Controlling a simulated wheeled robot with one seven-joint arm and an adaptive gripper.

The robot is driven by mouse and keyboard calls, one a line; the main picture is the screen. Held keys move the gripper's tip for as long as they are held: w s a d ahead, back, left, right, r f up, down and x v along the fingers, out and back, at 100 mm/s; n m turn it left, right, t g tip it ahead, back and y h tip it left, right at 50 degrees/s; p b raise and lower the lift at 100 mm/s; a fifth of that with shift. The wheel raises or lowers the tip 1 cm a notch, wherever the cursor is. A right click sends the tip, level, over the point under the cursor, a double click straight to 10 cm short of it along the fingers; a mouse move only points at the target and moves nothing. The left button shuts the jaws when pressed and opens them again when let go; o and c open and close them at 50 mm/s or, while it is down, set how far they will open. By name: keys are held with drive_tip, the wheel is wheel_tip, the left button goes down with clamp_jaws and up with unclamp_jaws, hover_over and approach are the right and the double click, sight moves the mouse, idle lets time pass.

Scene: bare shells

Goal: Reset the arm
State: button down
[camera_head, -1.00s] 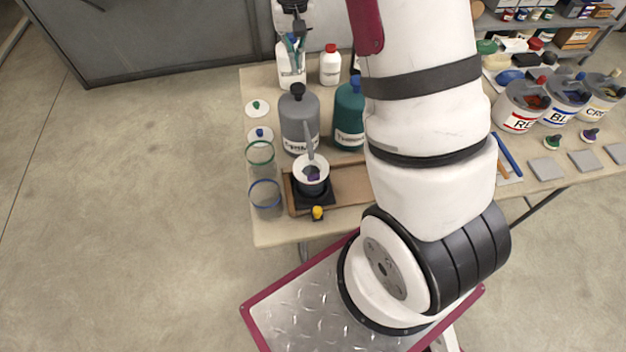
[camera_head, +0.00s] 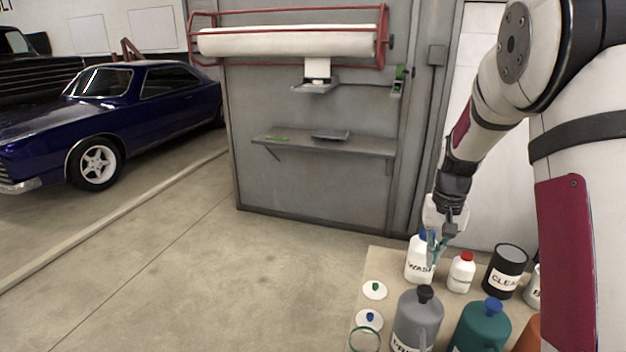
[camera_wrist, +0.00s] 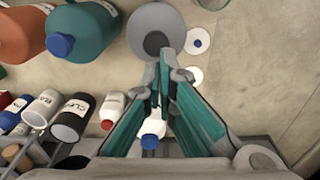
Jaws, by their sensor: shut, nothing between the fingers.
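My gripper (camera_head: 434,252) hangs fingers-down over the back of the table, in front of the white wash bottle (camera_head: 418,262) in the head view. In the wrist view my gripper (camera_wrist: 167,58) has its teal finger pads converging with nothing held. The white bottle with a blue cap (camera_wrist: 152,142) shows between the fingers there, apparently below them. My arm is bent, running down from the upper right of the head view.
The table (camera_head: 376,268) carries a grey bottle (camera_head: 417,318), a teal bottle (camera_head: 480,325), a red-capped bottle (camera_head: 461,272) and a black can (camera_head: 504,270). A grey wall panel with a shelf (camera_head: 325,146) stands behind. Open floor (camera_head: 220,270) lies to the left.

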drive_tip(key=s+a+r+n+t, duration=0.2)
drive_tip(key=s+a+r, duration=0.3)
drive_tip(key=s+r, duration=0.35)
drive_tip(key=s+a+r+n+t, duration=0.1)
drive_tip(key=s+a+r+t, duration=0.1)
drive_tip(key=s+a+r, duration=0.55)
drive_tip(key=s+r+n+t, duration=0.1)
drive_tip(key=s, duration=0.9)
drive_tip(key=shift+a+r+b, duration=0.15)
drive_tip(key=shift+r+b, duration=0.15)
drive_tip(key=shift+r, duration=0.05)
